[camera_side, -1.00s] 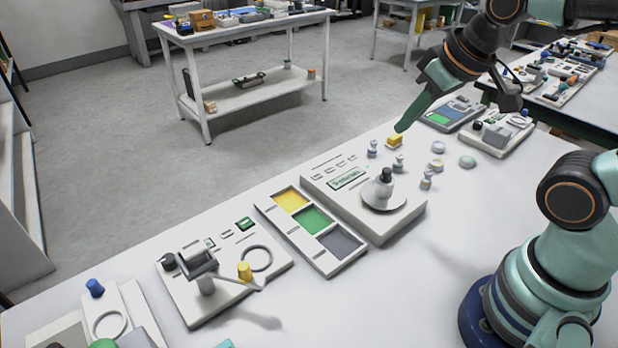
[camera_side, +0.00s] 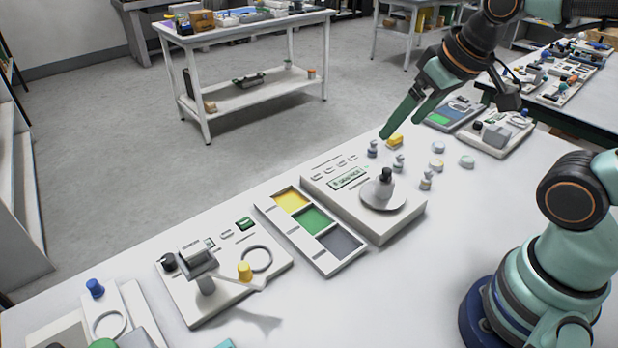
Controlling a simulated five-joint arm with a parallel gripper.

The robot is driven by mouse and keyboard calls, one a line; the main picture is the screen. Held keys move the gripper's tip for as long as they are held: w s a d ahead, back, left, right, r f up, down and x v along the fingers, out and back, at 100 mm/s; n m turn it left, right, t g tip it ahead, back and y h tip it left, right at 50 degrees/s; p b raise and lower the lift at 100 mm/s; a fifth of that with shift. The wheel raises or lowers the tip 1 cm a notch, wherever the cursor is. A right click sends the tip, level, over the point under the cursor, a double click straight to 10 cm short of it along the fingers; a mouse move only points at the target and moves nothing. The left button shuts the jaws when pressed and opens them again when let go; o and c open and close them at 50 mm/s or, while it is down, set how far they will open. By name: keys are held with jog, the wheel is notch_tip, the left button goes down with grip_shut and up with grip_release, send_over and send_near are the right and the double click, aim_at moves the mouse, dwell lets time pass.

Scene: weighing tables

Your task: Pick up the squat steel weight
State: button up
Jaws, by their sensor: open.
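Several small weights stand on the white table right of the scale. Knobbed grey ones are a bluish-grey weight (camera_side: 373,149), a grey weight (camera_side: 398,163) and a weight with a tan part (camera_side: 426,181). Lower, squat ones are a pale grey weight (camera_side: 438,147), a cream-topped weight (camera_side: 436,164) and a pale greenish-grey weight (camera_side: 466,162). I cannot tell for sure which is the squat steel weight. My gripper (camera_side: 401,127) is open and empty, its fingers pointing down-left above the far weights. One fingertip shows close to the bluish-grey weight; contact is unclear.
A yellow block (camera_side: 396,139) lies by the fingers. The scale (camera_side: 335,202) carries a dark-topped weight (camera_side: 385,178) on its round pan. A three-colour tray (camera_side: 342,263) and a balance device (camera_side: 187,308) stand further left. The table's front middle is clear.

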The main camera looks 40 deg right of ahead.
jog(key=m, duration=0.1)
jog(key=m+g, duration=0.6)
jog(key=m, duration=0.6)
send_over(387, 169)
notch_tip(387, 169, down, 5)
jog(key=f, duration=0.7)
jog(key=shift+s+a, duration=0.2)
jog(key=shift+w+d+f, duration=0.15)
jog(key=shift+f, duration=2.45)
grip_shut()
